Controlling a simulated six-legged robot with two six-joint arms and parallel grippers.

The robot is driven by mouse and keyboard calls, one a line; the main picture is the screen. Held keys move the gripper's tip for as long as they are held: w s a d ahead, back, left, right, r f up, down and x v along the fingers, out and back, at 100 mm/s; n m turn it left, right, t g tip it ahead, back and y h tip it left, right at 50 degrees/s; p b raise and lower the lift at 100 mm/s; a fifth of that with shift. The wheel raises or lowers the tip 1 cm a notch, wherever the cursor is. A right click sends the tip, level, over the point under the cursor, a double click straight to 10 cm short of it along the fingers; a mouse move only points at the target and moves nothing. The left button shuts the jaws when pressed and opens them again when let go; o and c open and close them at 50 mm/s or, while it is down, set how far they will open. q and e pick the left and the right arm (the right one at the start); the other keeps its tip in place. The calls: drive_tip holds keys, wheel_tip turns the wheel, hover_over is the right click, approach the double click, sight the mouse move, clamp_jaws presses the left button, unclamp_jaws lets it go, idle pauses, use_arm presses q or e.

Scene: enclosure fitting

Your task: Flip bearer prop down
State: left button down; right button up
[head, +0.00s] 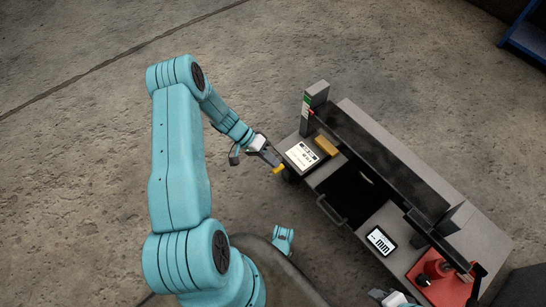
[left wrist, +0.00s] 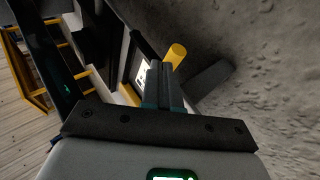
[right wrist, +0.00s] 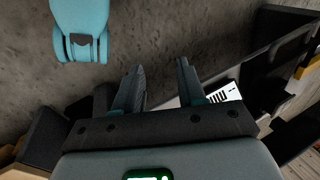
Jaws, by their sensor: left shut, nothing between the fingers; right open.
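A short yellow cylinder, which may be the end of the bearer prop, shows at the bench's left edge in the head view (head: 279,169) and just beyond the fingers in the left wrist view (left wrist: 176,53). My left gripper (head: 270,158) is shut and empty, right beside the yellow end; I cannot tell whether they touch. Its closed fingers show in the left wrist view (left wrist: 161,84). My right gripper (right wrist: 158,84) is open, with nothing between its fingers. In the head view only a part of it shows at the bottom edge. The rest of the prop is hidden.
The grey bench (head: 475,232) carries a long dark beam (head: 385,163), an upright post (head: 315,100), a white label plate (head: 302,156), a brass-coloured block (head: 326,146), an mm display (head: 380,241) and a red fixture (head: 437,270). A handle (head: 330,212) sticks out in front. Bare floor lies left.

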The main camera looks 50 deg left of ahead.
use_arm(q)
drive_tip(key=shift+s+a+f+b, duration=0.15)
drive_tip(key=shift+a+f+b, duration=0.15)
drive_tip(key=shift+f+b, duration=0.4)
use_arm(e)
drive_tip(key=shift+w+f, duration=0.4)
drive_tip(key=shift+f, duration=0.4)
use_arm(q)
drive_tip(key=shift+f, duration=0.1)
use_arm(e)
drive_tip(key=shift+a, duration=0.1)
